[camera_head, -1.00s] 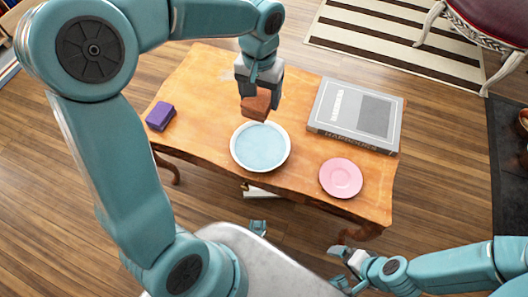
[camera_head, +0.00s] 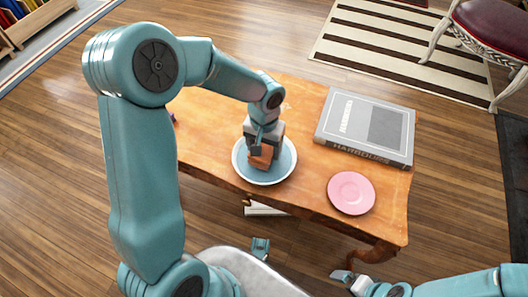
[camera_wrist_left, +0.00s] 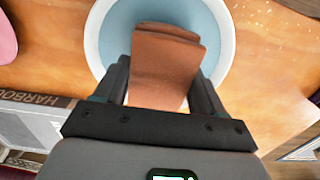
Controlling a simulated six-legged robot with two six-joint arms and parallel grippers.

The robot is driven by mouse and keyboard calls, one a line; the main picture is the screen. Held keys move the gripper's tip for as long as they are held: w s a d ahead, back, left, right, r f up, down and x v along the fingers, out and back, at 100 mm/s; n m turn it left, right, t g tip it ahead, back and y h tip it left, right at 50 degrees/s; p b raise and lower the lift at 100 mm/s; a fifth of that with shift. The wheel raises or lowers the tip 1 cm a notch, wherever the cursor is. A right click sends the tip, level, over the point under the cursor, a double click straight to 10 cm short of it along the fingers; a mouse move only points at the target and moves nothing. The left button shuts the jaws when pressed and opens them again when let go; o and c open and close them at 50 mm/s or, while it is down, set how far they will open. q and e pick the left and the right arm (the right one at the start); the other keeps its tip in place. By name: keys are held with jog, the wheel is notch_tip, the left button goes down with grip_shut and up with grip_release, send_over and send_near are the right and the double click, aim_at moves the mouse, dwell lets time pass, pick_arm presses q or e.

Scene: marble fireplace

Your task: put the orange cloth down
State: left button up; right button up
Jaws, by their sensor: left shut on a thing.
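The orange cloth (camera_head: 261,160) is a small folded block held in my left gripper (camera_head: 264,148). In the left wrist view the cloth (camera_wrist_left: 165,65) sits between the two dark fingers of the left gripper (camera_wrist_left: 163,88), which are shut on it. The cloth is over the blue plate with a white rim (camera_head: 285,171), inside its outline; the plate also shows in the wrist view (camera_wrist_left: 96,38). I cannot tell whether the cloth touches the plate. My right gripper (camera_head: 345,278) is low at the right, off the table, and I cannot tell its opening.
The wooden table (camera_head: 306,196) also holds a grey book (camera_head: 367,125) at the right and a pink plate (camera_head: 351,193) at the front right. A purple thing (camera_head: 174,119) is mostly hidden behind my left arm.

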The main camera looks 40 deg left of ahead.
aim_at(264, 147)
pick_arm(q)
notch_tip(264, 147, down, 2)
jog(key=shift+f, duration=0.15)
jog(key=o, duration=1)
jog(key=shift+r, duration=0.3)
notch_tip(264, 147, up, 12)
jog(key=p, duration=0.4)
jog(key=shift+f, duration=0.15)
